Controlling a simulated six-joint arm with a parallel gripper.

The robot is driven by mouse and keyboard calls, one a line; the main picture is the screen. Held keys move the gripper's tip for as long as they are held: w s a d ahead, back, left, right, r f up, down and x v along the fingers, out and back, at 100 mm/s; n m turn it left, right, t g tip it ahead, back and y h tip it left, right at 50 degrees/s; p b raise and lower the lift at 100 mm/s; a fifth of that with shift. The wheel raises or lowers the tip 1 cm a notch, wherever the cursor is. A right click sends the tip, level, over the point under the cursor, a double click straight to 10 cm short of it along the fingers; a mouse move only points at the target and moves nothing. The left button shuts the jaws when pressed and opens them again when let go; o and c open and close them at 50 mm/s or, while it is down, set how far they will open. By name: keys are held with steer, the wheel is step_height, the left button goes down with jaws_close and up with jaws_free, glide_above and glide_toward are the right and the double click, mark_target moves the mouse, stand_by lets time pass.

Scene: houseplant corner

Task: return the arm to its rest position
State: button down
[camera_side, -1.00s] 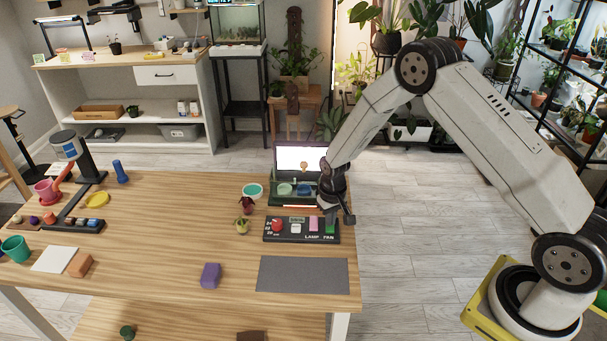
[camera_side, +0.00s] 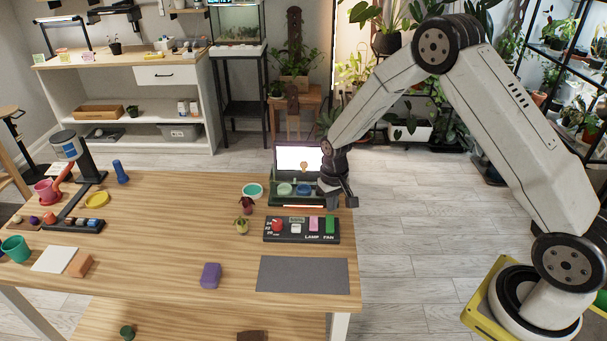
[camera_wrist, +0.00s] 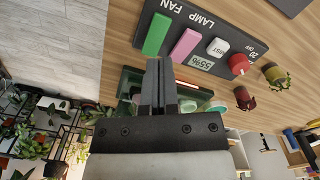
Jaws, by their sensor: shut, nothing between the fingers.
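My gripper (camera_side: 349,203) is shut and empty in the side view. It hangs in the air near the right edge of the wooden table (camera_side: 160,250), just right of the small green display station (camera_side: 283,201) and above the level of the control panel (camera_side: 270,238). In the wrist view my gripper (camera_wrist: 160,62) shows with its fingers together. The control panel (camera_wrist: 205,62) lies ahead of the fingertips there, with green, pink, white and red controls. The panel reads LAMP, FAN and MIST, and a small display reads 55%. My fingers hide part of the green station.
A dark grey mat (camera_side: 303,275) lies at the table's front right. Open floor (camera_side: 400,240) lies between the table and my base.

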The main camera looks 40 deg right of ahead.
steer(key=shift+r, duration=0.25)
steer(key=s+a+r+n+t, duration=0.1)
steer(key=s+a+r, duration=0.1)
steer(key=s+r, duration=0.4)
steer(key=s+a+r+n+t, duration=0.1)
steer(key=s+r, duration=0.5)
steer(key=s, duration=0.6)
steer(key=shift+s+a+r+n+t, duration=0.2)
steer(key=shift+a+r+n+t, duration=0.25)
steer(key=shift+a, duration=0.5)
steer(key=shift+f, duration=0.1)
